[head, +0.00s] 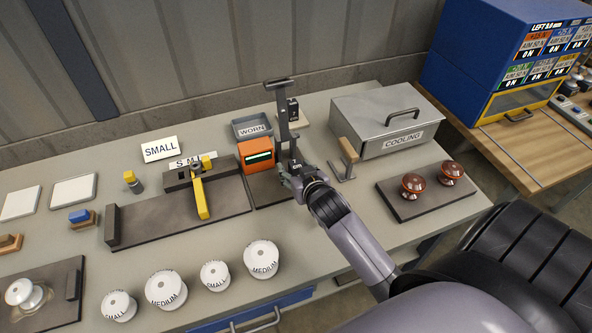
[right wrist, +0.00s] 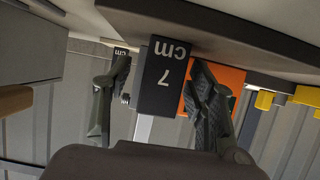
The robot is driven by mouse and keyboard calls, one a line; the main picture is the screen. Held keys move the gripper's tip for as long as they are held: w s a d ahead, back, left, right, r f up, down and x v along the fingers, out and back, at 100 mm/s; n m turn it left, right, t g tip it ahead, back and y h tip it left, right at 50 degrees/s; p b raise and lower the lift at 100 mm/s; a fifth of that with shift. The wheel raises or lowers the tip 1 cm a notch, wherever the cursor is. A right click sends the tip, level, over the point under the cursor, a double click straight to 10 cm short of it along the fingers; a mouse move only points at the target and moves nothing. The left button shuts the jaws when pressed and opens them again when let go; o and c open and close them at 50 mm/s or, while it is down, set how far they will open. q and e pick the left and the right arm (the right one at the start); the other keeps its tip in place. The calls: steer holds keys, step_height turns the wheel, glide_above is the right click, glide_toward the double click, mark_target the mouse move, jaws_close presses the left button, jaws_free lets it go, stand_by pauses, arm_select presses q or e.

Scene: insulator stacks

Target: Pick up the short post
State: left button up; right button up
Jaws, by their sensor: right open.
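A black block-shaped post marked "7 cm" (right wrist: 168,78) stands between the two fingers of my right gripper (right wrist: 155,105) in the right wrist view, which looks upside down. The fingers are apart, one on each side of the post, and I see no clear grip on it. In the head view my right gripper (head: 293,178) is low over the bench at a dark base, and the post's label (head: 296,163) shows just behind it. Another black post (head: 292,109) with a label stands farther back; its label is too small to read. My left gripper is out of view.
A grey upright stand (head: 283,125) and an orange display box (head: 256,154) are close to my right gripper. White insulators (head: 262,258) line the front. The WORN tray (head: 252,127) is behind.

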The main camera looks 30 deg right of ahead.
jaws_close()
stand_by(0.6)
